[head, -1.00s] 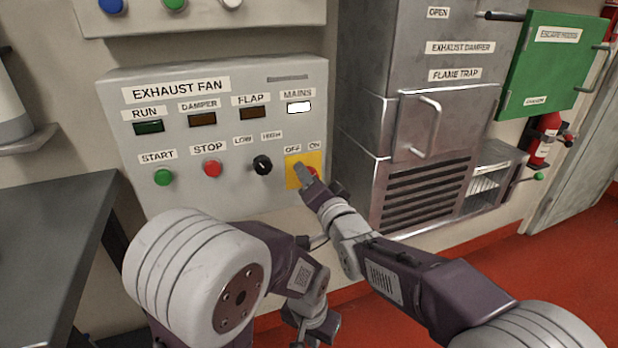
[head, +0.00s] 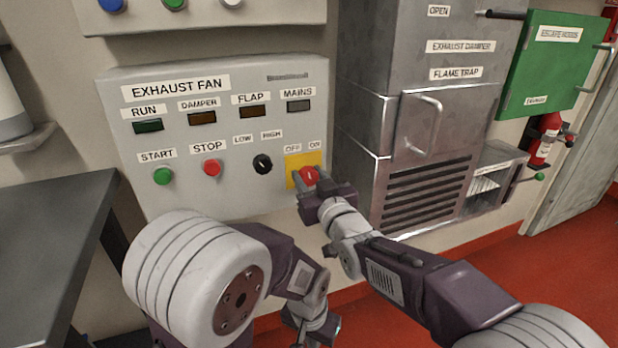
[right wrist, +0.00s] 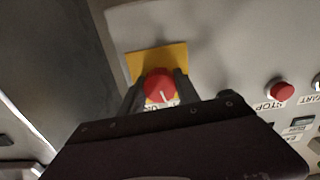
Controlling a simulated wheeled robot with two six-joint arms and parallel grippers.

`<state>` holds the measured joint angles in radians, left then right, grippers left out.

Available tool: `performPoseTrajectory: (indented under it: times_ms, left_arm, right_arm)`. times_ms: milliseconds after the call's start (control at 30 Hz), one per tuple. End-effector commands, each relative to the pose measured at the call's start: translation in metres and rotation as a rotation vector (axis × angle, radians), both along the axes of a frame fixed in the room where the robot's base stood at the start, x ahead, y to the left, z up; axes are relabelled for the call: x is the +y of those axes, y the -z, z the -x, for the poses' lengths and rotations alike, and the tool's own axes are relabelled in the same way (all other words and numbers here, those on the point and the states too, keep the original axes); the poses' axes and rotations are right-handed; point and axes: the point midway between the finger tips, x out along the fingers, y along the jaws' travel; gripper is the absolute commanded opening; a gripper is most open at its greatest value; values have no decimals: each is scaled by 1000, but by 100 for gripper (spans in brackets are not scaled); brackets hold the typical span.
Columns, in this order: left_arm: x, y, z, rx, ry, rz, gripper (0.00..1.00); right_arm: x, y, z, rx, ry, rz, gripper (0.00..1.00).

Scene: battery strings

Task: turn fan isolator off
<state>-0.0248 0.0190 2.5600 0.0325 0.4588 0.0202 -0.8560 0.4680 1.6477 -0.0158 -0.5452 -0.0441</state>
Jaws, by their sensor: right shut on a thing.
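The fan isolator is a red rotary knob (head: 309,175) on a yellow plate (head: 291,170), at the lower right of the grey EXHAUST FAN panel (head: 225,125). OFF and ON labels sit above it. My right gripper (head: 310,183) is shut on the knob, with a finger on each side. The right wrist view shows the knob (right wrist: 159,84) between the fingers, with a white mark on its face. The MAINS lamp (head: 299,106) is dark. My left gripper (head: 314,328) hangs low at the bottom of the head view, away from the panel; its fingers are unclear.
The red STOP button (head: 212,167), green START button (head: 163,176) and black LOW/HIGH knob (head: 262,164) are left of the isolator. A metal flame trap cabinet (head: 418,120) with a handle stands close on the right. A dark worktop (head: 50,230) is at left.

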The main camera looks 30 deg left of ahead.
Motion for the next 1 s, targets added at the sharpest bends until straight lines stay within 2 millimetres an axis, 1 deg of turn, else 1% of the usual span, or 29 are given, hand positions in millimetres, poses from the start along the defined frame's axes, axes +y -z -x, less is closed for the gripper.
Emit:
performPoseTrajectory:
  times_ms: [200,500,733,1000]
  left_arm:
    - [0,2,0,0,0,0,0]
    - [0,3,0,0,0,0,0]
    - [0,4,0,0,0,0,0]
    - [0,4,0,0,0,0,0]
  right_arm:
    - [0,1,0,-148,0,127,0]
    - [0,0,0,-309,0,264,0]
    - [0,0,0,-381,0,327,0]
    - [0,0,0,-414,0,355,0]
